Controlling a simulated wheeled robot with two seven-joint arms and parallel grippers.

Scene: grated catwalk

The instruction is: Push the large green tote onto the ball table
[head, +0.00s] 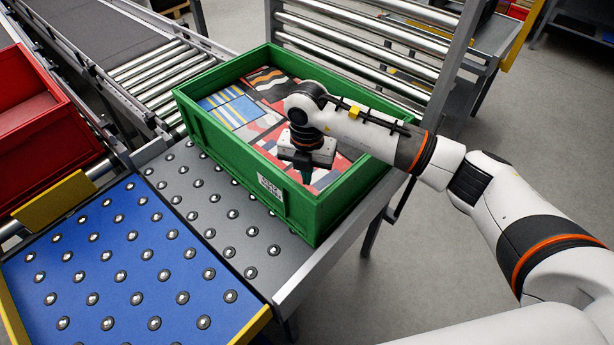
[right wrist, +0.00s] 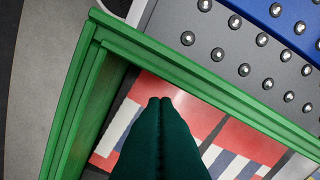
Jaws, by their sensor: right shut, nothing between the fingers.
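The large green tote (head: 228,158) stands upright, filled with flat, colourful patterned packs. It is on the grey ball-studded plate (head: 215,205), with its far end by the rollers; what lies under it is hidden. A blue ball-studded surface (head: 110,265) adjoins the grey plate at the front left. My right gripper (head: 305,176) reaches down inside the tote, within its walls, toward the near right part. In the right wrist view its dark fingers (right wrist: 160,102) are together and empty, above the packs near a tote corner (right wrist: 98,35). I cannot tell whether they touch anything. My left gripper is out of view.
A red tote (head: 40,120) stands at the left. A roller conveyor (head: 165,72) leads in behind, and an upright frame with rollers (head: 360,45) stands behind the green tote. Yellow edges (head: 55,200) border the blue surface. Open floor (head: 400,285) lies at the right.

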